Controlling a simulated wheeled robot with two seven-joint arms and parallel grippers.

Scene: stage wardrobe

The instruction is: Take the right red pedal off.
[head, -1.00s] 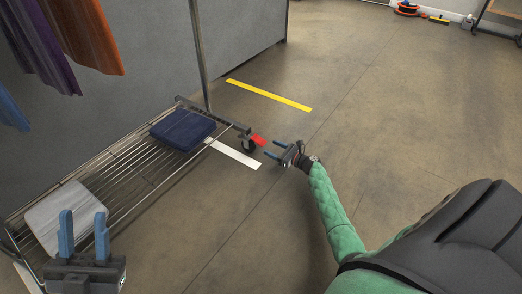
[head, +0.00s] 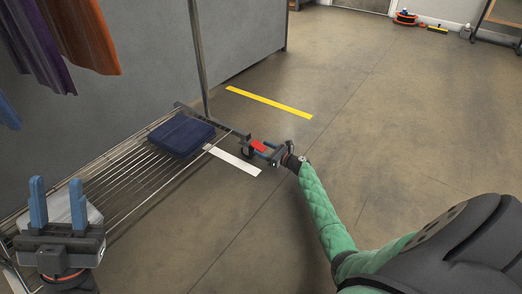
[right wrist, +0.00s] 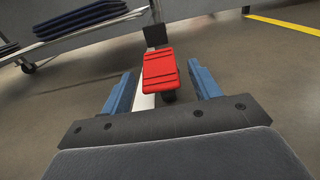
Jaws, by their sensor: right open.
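The red pedal (head: 258,146) sits by the caster wheel (head: 247,152) at the right end of the wire rack, low near the floor. In the right wrist view the red pedal (right wrist: 160,70) lies between the two blue fingers, with a gap on each side. My right gripper (head: 266,150) is open around it and does not visibly grip it. It also shows in the right wrist view (right wrist: 163,92). My left gripper (head: 58,205) is open and empty, raised at the lower left in front of the rack.
The wire rack shelf (head: 125,180) holds dark blue folded cloth (head: 181,134) and a pale board (head: 85,212). A metal post (head: 198,60) rises at its end, with hanging clothes (head: 85,35) at upper left. A white strip (head: 235,160) and yellow strip (head: 268,102) mark the floor.

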